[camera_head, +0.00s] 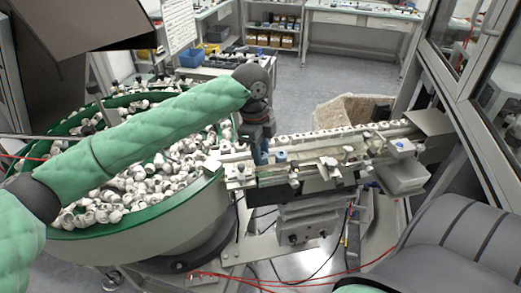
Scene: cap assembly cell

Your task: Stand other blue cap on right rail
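My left gripper (261,158) points down over the left end of the rail assembly (330,147), close to the rim of the feeder bowl. Its fingers are small and partly merge with the parts behind, so I cannot tell whether they are open or shut, or whether they hold a cap. A small blue piece (281,156), possibly a blue cap, shows on the rail assembly just right of the fingers. White caps (340,129) stand in a row along the back rail. My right gripper is not in view.
A large round green-rimmed bowl (150,238) full of white caps (130,185) fills the left. A metal housing (428,122) closes the rails' right end. A glazed frame (480,75) bounds the right side.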

